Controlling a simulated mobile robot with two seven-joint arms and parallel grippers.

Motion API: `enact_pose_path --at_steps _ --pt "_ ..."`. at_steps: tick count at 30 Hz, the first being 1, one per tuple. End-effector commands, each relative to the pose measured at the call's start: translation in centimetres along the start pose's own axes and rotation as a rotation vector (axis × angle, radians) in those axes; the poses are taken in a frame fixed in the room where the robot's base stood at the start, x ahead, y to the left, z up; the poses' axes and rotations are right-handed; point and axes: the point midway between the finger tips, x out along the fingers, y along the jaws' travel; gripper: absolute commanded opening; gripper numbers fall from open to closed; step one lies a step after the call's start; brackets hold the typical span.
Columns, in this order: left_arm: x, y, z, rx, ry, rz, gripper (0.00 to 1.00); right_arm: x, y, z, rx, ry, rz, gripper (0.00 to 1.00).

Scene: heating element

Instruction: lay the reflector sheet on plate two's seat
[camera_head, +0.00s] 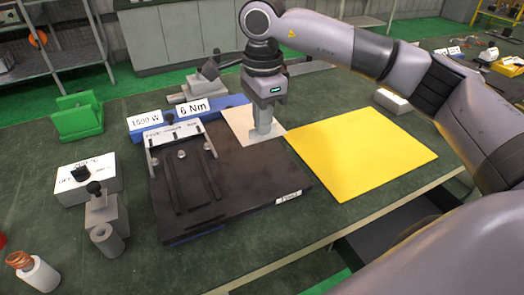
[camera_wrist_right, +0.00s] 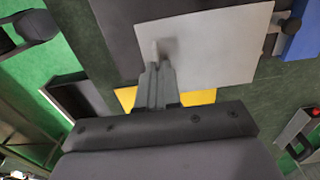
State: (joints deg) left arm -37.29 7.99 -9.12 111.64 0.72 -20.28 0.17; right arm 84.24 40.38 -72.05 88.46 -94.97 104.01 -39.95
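The reflector sheet (camera_head: 238,121) is a thin pale grey square at the far right corner of a dark plate (camera_head: 245,185), partly over the plate and partly past its edge. My right gripper (camera_head: 263,134) points down at the sheet, its fingers close together and meeting its face near one edge. In the right wrist view the fingers (camera_wrist_right: 162,50) hide the exact grip, and the sheet (camera_wrist_right: 215,45) spreads out beyond them. I cannot tell whether the sheet touches the plate. The plate carries a slotted bracket and a small label at its front right. My left gripper is out of view.
A yellow mat (camera_head: 360,150) lies right of the plate. Signs reading 1500 W and 6 Nm (camera_head: 192,107) stand behind it. A white box with a black knob (camera_head: 87,180), a grey block (camera_head: 106,222), a copper-coloured coil (camera_head: 18,260) and a green holder (camera_head: 78,118) stand left.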

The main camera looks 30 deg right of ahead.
Motion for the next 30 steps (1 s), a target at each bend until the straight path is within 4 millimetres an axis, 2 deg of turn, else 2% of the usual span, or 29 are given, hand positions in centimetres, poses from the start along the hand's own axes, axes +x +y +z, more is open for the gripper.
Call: enact_pose_path --at_steps 3,11,18,30 --pt "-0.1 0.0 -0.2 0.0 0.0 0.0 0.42 2.6 0.1 0.0 0.0 0.001 0.003 0.0" --pt "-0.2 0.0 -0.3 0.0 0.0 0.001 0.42 4.8 0.0 0.0 0.001 0.0 -0.001 0.0" --pt "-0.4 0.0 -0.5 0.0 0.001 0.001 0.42 8.1 0.0 -0.1 0.002 0.001 0.002 0.0" --pt "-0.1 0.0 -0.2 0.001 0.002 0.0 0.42 9.1 0.0 0.0 0.001 0.0 -0.002 0.0"
